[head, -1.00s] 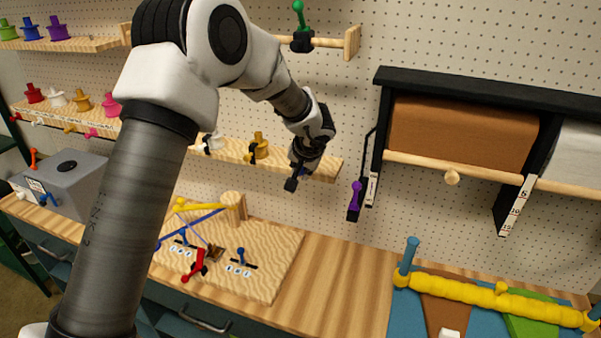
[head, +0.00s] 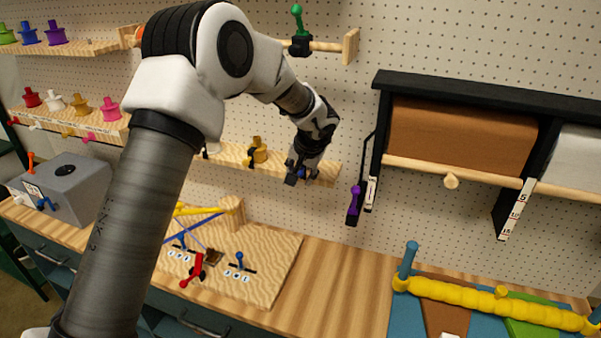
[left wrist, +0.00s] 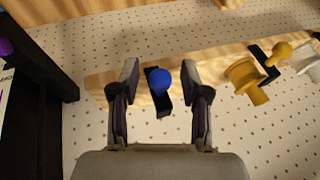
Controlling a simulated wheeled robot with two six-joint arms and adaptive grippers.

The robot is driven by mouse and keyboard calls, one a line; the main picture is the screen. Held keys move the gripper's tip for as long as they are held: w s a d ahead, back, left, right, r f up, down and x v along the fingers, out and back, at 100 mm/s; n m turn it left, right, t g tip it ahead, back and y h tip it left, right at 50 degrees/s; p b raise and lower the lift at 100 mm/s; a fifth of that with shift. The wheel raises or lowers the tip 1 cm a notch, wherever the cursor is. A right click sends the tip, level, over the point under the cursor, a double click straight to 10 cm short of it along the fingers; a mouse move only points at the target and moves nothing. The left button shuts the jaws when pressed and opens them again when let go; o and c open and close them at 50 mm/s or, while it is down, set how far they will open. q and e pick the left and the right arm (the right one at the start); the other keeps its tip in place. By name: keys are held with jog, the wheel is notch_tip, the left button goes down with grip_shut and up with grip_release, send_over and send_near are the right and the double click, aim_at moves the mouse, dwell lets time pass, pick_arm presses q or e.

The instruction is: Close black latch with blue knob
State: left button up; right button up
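In the left wrist view, the blue knob (left wrist: 160,80) sits on the black latch (left wrist: 164,106) at the end of a wooden shelf. My left gripper (left wrist: 160,76) is open, with one finger on each side of the knob and visible gaps to both. In the head view my left gripper (head: 303,174) is at the right end of the lower shelf on the pegboard. It hides most of the latch there; a bit of blue shows between the fingers. My right gripper is not in view.
The wooden shelf (head: 232,154) also carries a yellow spool (head: 257,151) left of my gripper. A black frame with a purple-knobbed latch (head: 355,202) is close on the right. A wooden board (head: 250,285) with red and blue levers lies on the bench below.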

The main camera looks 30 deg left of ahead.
pick_arm(q)
jog(key=v, duration=1.2)
